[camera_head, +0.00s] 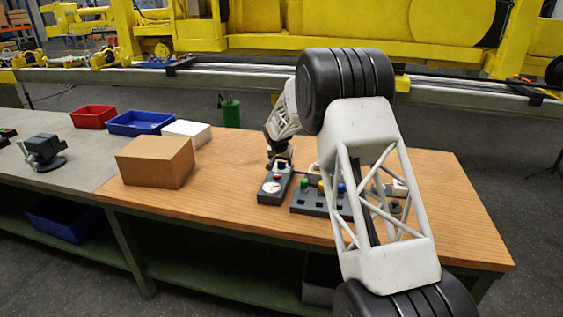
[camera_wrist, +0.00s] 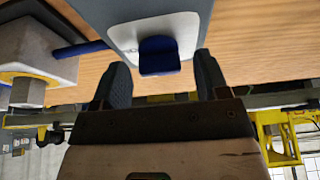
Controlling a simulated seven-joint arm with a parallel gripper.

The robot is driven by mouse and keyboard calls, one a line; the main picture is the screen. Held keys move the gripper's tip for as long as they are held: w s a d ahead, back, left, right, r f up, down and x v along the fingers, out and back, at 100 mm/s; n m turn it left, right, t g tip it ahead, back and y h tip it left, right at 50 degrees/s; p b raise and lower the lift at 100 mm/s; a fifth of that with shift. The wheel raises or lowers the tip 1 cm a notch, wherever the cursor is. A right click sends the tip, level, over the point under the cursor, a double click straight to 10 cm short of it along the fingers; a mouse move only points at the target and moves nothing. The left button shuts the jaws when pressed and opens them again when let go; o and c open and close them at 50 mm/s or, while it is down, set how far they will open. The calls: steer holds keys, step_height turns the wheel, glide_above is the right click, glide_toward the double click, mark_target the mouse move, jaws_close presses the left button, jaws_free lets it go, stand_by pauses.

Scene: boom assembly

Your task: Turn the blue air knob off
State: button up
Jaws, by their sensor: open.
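The blue knob (camera_wrist: 158,56) shows in the wrist view, set on a white plate on the side of a grey box (camera_wrist: 125,18). My gripper (camera_wrist: 161,72) is open, with one dark finger to the left and one to the right of the knob. The fingers look apart from it, though the exact gap in depth cannot be told. In the head view my gripper (camera_head: 281,164) is at the far end of a grey box with a round white gauge (camera_head: 272,187) and a red button. The knob cannot be made out there.
A grey panel (camera_head: 310,208) with green, yellow and blue parts stands right of the gauge box, partly behind my arm. A cardboard box (camera_head: 155,162) stands left. In the wrist view, a pale block (camera_wrist: 35,55) with a blue rod is left. Bare wood lies in front.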

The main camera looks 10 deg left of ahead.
steer(key=shift+c, duration=0.3)
steer(key=c, duration=0.9)
steer(key=shift+o, duration=0.2)
steer(key=shift+n, duration=0.6)
steer(key=shift+r+n+y, duration=0.1)
steer(key=shift+n+y, duration=0.7)
steer(key=shift+n, duration=0.7)
steer(key=n, duration=0.2)
steer(key=n+g+y, duration=0.1)
steer(key=n, duration=0.1)
steer(key=shift+w+d+y, duration=0.1)
steer(key=shift+d+y, duration=0.05)
steer(key=shift+y, duration=0.15)
steer(key=n+g, duration=0.1)
steer(key=n, duration=0.3)
steer(key=shift+n+y, duration=0.3)
steer(key=shift+y, duration=0.1)
steer(key=n+g, duration=0.1)
steer(key=n, duration=0.1)
steer(key=n+g, duration=0.1)
steer(key=n, duration=0.2)
steer(key=shift+w+y, duration=0.1)
steer(key=shift+y, duration=0.2)
